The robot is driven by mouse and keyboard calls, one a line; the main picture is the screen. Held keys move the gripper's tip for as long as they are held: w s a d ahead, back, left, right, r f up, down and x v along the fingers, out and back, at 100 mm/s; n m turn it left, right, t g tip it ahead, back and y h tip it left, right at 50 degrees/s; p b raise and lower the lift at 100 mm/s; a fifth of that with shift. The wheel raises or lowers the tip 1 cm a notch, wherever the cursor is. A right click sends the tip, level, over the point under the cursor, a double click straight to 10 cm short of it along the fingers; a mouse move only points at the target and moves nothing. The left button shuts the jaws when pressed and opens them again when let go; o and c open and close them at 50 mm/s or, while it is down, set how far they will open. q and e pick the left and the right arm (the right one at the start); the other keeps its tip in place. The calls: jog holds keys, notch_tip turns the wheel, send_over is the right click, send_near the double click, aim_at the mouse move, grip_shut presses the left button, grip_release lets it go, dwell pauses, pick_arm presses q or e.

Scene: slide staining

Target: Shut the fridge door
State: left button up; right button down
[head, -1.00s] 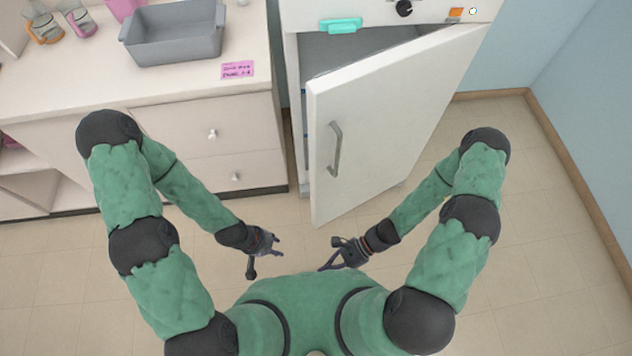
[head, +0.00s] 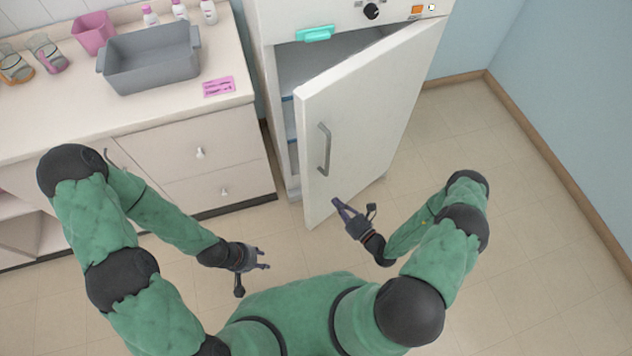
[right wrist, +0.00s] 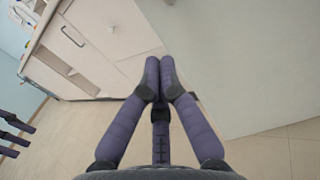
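The white fridge (head: 290,25) stands at the back. Its door (head: 372,110) is ajar, swung out toward me with its free edge at the left and a grey handle (head: 324,148) near that edge. My right gripper (head: 338,203) is in front of the door's lower part, below the handle. In the right wrist view, its fingertips (right wrist: 160,64) come together with nothing seen between them, and overlap the door panel (right wrist: 240,60). Whether they touch it I cannot tell. My left gripper (head: 266,258) is open and empty, left of the door above the floor.
A counter (head: 60,110) with drawers stands left of the fridge, with a grey basin (head: 150,62), a pink container (head: 94,34) and a pink note (head: 219,86) on it. The floor (head: 500,170) right of the door is clear up to the blue wall (head: 570,90).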

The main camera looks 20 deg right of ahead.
aim_at(312, 176)
pick_arm(q)
notch_tip(312, 176, down, 2)
jog(key=shift+f+b, duration=0.1)
jog(key=shift+b, duration=0.85)
pick_arm(e)
jog(key=x, duration=1.1)
jog(key=shift+w+a, duration=0.15)
jog(key=shift+w, duration=0.1)
